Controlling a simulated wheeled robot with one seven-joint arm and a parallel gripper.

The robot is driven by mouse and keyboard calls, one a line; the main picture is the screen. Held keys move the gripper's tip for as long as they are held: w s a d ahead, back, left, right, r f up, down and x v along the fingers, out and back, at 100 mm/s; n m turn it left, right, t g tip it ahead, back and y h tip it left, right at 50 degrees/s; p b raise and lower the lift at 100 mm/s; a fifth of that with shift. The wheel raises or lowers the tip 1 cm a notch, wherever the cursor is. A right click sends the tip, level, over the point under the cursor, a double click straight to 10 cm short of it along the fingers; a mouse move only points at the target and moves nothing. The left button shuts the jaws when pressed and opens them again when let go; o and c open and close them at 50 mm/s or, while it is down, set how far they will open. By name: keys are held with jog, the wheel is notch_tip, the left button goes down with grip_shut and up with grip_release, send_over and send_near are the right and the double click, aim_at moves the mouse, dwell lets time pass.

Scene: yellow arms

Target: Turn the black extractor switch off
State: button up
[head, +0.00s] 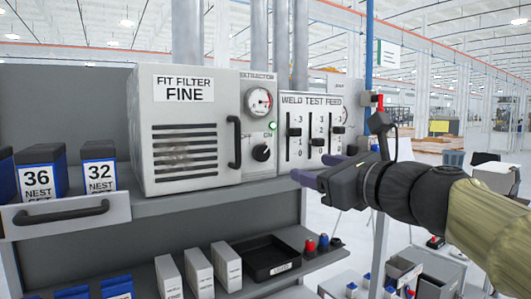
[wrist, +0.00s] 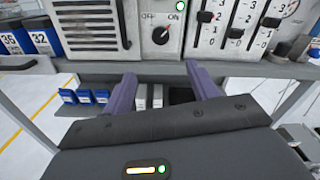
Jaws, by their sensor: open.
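The black extractor switch (head: 261,152) is a round knob on the light grey EXTRACTOR panel, below a gauge. In the wrist view the knob (wrist: 161,35) sits between the OFF and ON labels, and its pale mark appears to point up right towards ON. A green lamp (head: 273,126) above it is lit; it also shows in the wrist view (wrist: 180,6). My gripper (head: 317,170) is open and empty, right of and below the knob in the head view. In the wrist view its two purple fingers (wrist: 162,74) are spread below the knob, apart from it.
The WELD TEST FEED panel (head: 312,128) with black sliders stands right of the switch. The FIT FILTER box (head: 185,125) with a black handle (head: 234,142) is left. The shelf edge (head: 220,200) runs below; a black tray (head: 268,255) and white boxes sit lower.

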aim_at(264, 155)
jog(key=shift+f, duration=0.1)
jog(key=p+x, duration=0.5)
jog(key=x, duration=1.1)
jog(key=shift+w, duration=0.15)
jog(key=shift+w+a, duration=0.4)
jog(key=shift+w, duration=0.1)
jog(key=shift+s, duration=0.1)
jog(key=c, duration=1)
